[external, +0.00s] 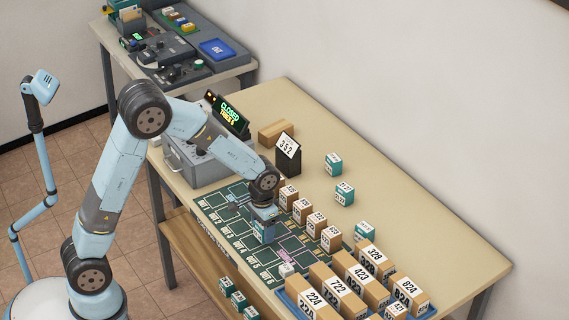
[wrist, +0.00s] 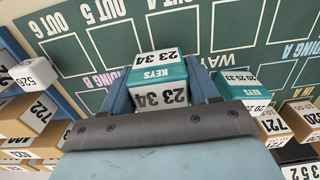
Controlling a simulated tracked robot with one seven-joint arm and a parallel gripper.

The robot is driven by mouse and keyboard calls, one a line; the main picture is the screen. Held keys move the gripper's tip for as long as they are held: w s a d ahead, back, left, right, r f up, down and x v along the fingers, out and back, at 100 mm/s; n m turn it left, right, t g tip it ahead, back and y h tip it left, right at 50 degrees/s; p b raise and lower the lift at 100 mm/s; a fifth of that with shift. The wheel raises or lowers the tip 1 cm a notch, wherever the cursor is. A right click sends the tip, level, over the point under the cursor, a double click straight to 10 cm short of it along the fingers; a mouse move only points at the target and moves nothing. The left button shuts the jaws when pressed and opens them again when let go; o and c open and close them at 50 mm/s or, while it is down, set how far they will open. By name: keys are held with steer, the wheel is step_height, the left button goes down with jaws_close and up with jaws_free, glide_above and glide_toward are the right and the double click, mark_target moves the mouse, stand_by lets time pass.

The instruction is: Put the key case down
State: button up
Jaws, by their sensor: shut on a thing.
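My gripper (external: 263,222) is over the middle of the dark green mat (external: 213,207) on the table. It is shut on a teal and white key case (wrist: 158,93), marked KEYS and 23 34 in the wrist view, with one finger on each side. The held case also shows in the external view (external: 263,233), low over the mat. I cannot tell whether its underside touches the mat. Part of the case is hidden by the gripper. The mat has white outlined slots with OUT labels.
Another teal key case (wrist: 240,84) stands close beside my gripper. A white block (external: 287,269) sits near the mat's lower end. Brown boxes (external: 330,238) line the mat's right side; larger numbered boxes (external: 341,290) fill the front. The OUT slots at left are mostly clear.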

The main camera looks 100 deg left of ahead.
steer(key=shift+f, duration=0.95)
steer(key=shift+f, duration=0.15)
steer(key=o, duration=1.1)
step_height(320, 180, up, 12)
steer(key=shift+r, duration=0.15)
